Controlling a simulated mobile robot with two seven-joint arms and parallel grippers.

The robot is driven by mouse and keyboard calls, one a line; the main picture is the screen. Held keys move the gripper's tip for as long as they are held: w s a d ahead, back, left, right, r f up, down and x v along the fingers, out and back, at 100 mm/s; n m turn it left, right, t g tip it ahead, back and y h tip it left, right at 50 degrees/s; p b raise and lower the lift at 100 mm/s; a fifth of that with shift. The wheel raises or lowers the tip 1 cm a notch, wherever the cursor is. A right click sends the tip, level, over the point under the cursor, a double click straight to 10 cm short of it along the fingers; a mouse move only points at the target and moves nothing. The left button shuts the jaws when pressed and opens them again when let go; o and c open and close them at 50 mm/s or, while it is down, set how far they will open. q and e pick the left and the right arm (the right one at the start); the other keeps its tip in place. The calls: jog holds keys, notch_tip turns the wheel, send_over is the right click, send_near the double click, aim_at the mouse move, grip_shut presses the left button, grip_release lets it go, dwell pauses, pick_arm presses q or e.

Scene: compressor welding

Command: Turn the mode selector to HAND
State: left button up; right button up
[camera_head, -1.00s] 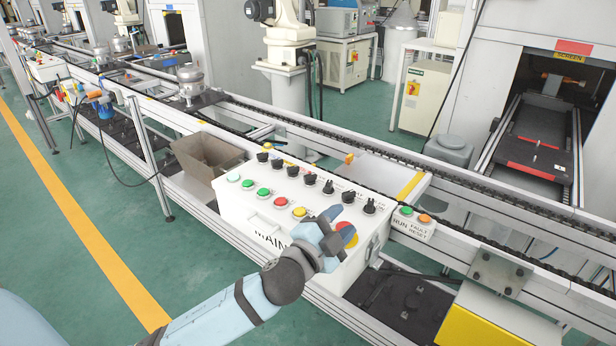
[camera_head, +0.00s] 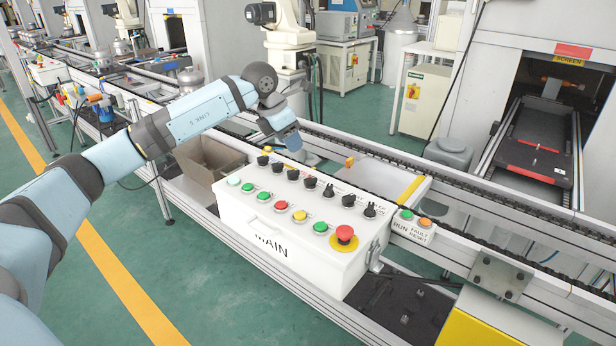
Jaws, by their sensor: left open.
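The white MAIN control box (camera_head: 300,250) sits in the middle on the line's front frame. A row of several black selector knobs (camera_head: 309,182) runs along the back of its sloping top. Their labels are too small to read, so I cannot tell which one is the mode selector. My left gripper (camera_head: 288,141) is open, above and behind the left end of the knob row, pointing down. It looks apart from the knobs, and its fingers are partly hidden by the wrist. My right gripper is out of view.
Coloured push buttons (camera_head: 281,205) line the box front, with a red emergency stop (camera_head: 344,234) at the right. A RUN and FAULT RESET box (camera_head: 413,225) stands to the right. A brown open bin (camera_head: 207,160) lies left, and the conveyor rail (camera_head: 400,155) passes behind.

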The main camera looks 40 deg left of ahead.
aim_at(309, 179)
pick_arm(q)
jog(key=x, duration=1.3)
jog(key=shift+w+d+f, duration=0.1)
jog(key=shift+w+f, duration=0.05)
jog(key=shift+f, duration=0.1)
jog(key=shift+c, duration=0.4)
grip_shut()
